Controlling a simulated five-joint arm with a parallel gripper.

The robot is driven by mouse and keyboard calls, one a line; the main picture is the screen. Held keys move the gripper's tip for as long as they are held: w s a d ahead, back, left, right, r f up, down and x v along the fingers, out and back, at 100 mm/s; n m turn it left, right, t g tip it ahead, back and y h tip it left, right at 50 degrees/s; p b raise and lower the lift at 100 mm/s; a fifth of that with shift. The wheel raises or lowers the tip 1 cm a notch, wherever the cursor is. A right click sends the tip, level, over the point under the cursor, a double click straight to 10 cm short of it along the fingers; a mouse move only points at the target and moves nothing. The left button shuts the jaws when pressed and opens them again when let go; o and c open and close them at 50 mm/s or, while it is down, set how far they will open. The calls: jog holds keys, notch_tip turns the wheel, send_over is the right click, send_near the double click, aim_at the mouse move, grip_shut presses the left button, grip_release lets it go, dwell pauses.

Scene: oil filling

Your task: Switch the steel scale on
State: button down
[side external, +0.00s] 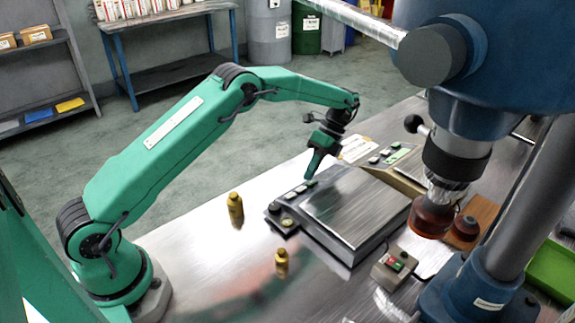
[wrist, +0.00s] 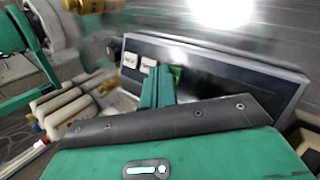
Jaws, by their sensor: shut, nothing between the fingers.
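The steel scale (side external: 350,208) lies on the metal table in the side view, with a broad brushed plate. Its dark control strip (side external: 290,202) runs along the left edge with small keys and a round knob. In the wrist view the scale (wrist: 225,75) lies beyond the fingers, with two pale keys (wrist: 138,62) and a green patch beside them. My gripper (side external: 310,178) is shut and empty, pointing down at the far end of the strip. In the wrist view the gripper (wrist: 158,80) covers part of the strip. I cannot tell whether the tip touches it.
Two brass weights (side external: 235,208) (side external: 282,262) stand left and in front of the scale. A beige device (side external: 398,165) with keys sits close behind it. A blue drill press (side external: 480,90) rises at the right, near a small switch box (side external: 394,268). The table's left part is mostly clear.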

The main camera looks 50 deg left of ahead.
jog(key=shift+d+f, duration=0.1)
jog(key=shift+f, duration=0.25)
dwell(0.7)
jog(key=shift+r, duration=0.15)
jog(key=shift+a+r, duration=0.25)
jog(key=shift+r, duration=0.4)
jog(key=shift+r, duration=0.1)
jog(key=shift+a+r, duration=0.3)
jog(key=shift+r, duration=0.45)
jog(key=shift+a+r, duration=0.25)
jog(key=shift+r, duration=0.5)
jog(key=shift+a+r, duration=0.3)
jog(key=shift+r, duration=0.45)
